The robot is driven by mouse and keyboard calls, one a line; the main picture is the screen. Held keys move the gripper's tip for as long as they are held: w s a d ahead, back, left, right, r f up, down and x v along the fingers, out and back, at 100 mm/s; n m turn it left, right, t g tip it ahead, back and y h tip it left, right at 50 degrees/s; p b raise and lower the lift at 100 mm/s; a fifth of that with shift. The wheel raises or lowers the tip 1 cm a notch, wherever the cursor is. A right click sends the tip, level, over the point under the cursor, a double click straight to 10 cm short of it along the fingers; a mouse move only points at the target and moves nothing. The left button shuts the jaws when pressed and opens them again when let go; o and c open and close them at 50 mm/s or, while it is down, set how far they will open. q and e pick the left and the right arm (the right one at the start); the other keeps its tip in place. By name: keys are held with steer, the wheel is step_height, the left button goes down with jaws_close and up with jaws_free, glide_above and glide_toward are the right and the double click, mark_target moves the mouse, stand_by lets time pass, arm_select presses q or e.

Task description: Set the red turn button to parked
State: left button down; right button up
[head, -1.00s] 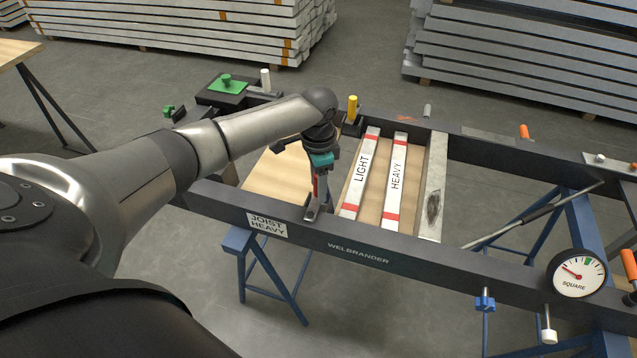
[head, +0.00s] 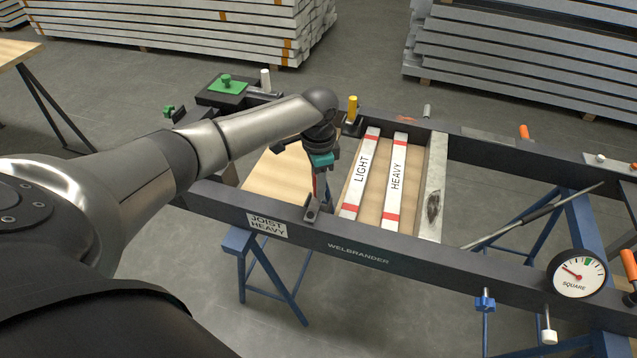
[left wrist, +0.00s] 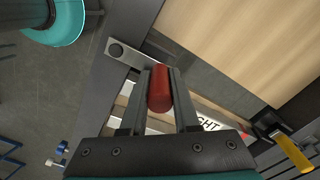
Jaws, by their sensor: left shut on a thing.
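The red turn button (left wrist: 160,90) has a red knob on a flat grey metal bar with a round pivot at one end, best seen in the left wrist view. The bar lies at the dark front rail, its pivot end over the rail. In the head view the bar (head: 311,214) shows just below my left gripper (head: 318,195). In the left wrist view my left gripper (left wrist: 160,98) has its two fingers shut on the red knob from both sides. In the head view the fingers mostly hide the knob. My right gripper is not in view.
Inside the frame (head: 400,252) lie white strips marked LIGHT (head: 360,172) and HEAVY (head: 396,180), right of my gripper. A yellow-handled part (head: 352,108) stands at the back rail. A SQUARE dial (head: 577,273) sits at the right. A pale board (head: 275,180) lies left.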

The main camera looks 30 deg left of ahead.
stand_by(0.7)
arm_select(q)
steer(key=shift+s+a+r+n+p, duration=0.15)
steer(key=shift+n+p, duration=0.15)
steer(key=shift+p, duration=0.3)
steer(key=s+a+n+p, duration=0.1)
steer(key=s+n+p, duration=0.1)
steer(key=n+p, duration=0.2)
steer(key=s+a+n+p, duration=0.1)
steer(key=n+p, duration=0.4)
steer(key=p, duration=0.2)
steer(key=s+a+n+p, duration=0.2)
steer(key=n+p, duration=0.3)
steer(key=shift+s+a, duration=0.1)
steer(key=shift+s, duration=0.2)
steer(key=shift+s+n+p, duration=0.6)
steer(key=shift+n+p, duration=0.45)
steer(key=shift+n, duration=0.25)
steer(key=c, duration=0.7)
jaws_free()
